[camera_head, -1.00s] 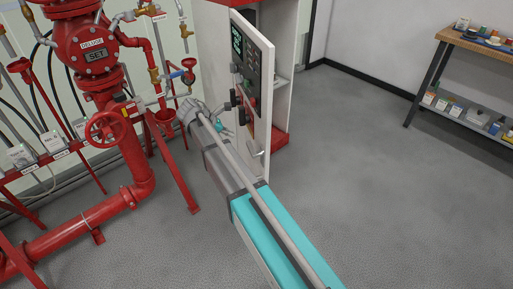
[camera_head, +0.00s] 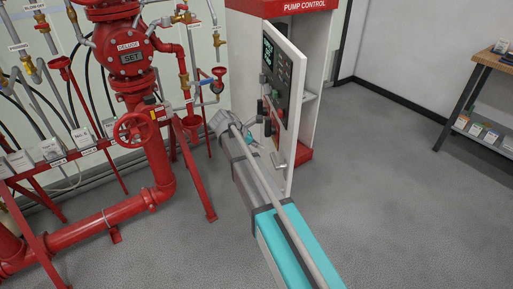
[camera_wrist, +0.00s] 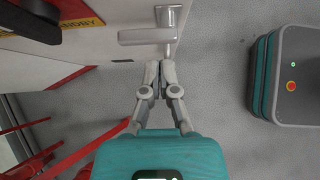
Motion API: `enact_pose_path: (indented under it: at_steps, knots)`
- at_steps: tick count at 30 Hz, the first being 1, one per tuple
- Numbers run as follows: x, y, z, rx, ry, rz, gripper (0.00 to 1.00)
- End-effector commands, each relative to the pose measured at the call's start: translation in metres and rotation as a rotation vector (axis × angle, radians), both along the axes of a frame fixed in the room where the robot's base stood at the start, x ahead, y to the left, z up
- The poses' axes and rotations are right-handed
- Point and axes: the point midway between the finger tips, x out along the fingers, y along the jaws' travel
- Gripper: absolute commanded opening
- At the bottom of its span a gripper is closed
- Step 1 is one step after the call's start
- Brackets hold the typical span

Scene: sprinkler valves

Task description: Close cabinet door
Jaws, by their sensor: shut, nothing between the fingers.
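The white pump control cabinet (camera_head: 244,50) has a red top. Its door (camera_head: 300,60) stands open, swung out toward me, with the inside showing to its right. The door carries a dark control panel, knobs and a metal lever handle (camera_head: 278,161) low down. In the wrist view the handle (camera_wrist: 145,36) lies just beyond my gripper (camera_wrist: 154,66). The fingers are shut and empty, their tips close to the handle and the door's edge. I cannot tell whether they touch. In the head view my arm hides most of the gripper.
Red deluge piping (camera_head: 130,60) with a handwheel (camera_head: 135,130) and valves stands left of the cabinet. A wooden-topped bench (camera_head: 490,60) with items on its lower shelf is at the right. The grey floor (camera_head: 390,200) between is clear.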

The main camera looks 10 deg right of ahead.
Motion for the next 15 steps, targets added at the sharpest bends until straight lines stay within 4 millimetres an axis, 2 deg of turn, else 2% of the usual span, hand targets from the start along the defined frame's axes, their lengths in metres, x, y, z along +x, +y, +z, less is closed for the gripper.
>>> enact_pose_path:
  at_steps: [1,15]
  knots:
    - [0.000,-0.005,-0.008,0.000,0.000,-0.001,0.00]
    - [0.004,-0.039,-0.043,0.000,0.000,0.000,0.00]
